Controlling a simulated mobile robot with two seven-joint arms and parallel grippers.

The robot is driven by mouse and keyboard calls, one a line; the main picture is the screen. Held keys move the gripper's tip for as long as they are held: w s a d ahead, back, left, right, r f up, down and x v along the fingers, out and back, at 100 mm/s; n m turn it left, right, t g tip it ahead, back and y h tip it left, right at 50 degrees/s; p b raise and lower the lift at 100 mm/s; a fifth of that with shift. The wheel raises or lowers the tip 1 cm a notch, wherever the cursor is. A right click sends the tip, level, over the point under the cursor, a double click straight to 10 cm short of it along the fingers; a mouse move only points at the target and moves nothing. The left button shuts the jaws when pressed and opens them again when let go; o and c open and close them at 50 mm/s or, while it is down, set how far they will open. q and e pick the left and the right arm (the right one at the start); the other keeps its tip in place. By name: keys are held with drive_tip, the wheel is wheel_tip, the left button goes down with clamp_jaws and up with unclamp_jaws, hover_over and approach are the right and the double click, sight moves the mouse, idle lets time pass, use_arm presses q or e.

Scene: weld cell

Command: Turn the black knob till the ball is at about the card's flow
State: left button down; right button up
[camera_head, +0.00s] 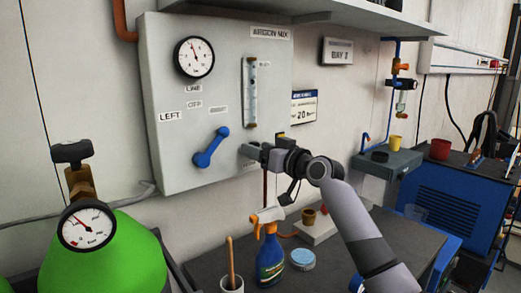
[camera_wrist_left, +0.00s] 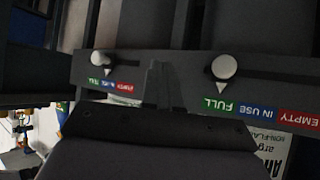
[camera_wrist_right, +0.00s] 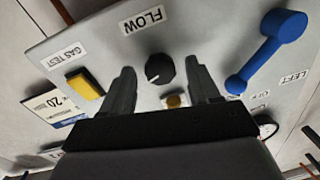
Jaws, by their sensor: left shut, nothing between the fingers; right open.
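The black knob (camera_wrist_right: 159,69), with a white pointer line, sits under the FLOW label in the right wrist view. My right gripper (camera_wrist_right: 160,76) is open, its fingertips on either side of the knob in the picture; contact cannot be told. In the head view my right gripper (camera_head: 250,153) is at the panel's lower right and hides the knob. The flow tube (camera_head: 250,92) is above it; its ball is too small to make out. The card (camera_head: 304,107) reads 20 and also shows in the right wrist view (camera_wrist_right: 55,105). My left gripper (camera_wrist_left: 162,88) is shut and empty.
The grey panel (camera_head: 215,95) carries a pressure gauge (camera_head: 194,57) and a blue lever (camera_head: 211,147). A yellow button (camera_wrist_right: 84,83) is beside the knob. A spray bottle (camera_head: 270,258) stands on the bench below. A green cylinder (camera_head: 110,260) is at lower left.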

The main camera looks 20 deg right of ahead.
drive_tip(key=c, duration=1)
drive_tip(key=shift+c, duration=0.2)
drive_tip(key=shift+f, duration=0.1)
drive_tip(key=shift+n+b, duration=1.4)
drive_tip(key=shift+n, duration=1.7)
drive_tip(key=shift+g, duration=0.3)
drive_tip(key=o, duration=1)
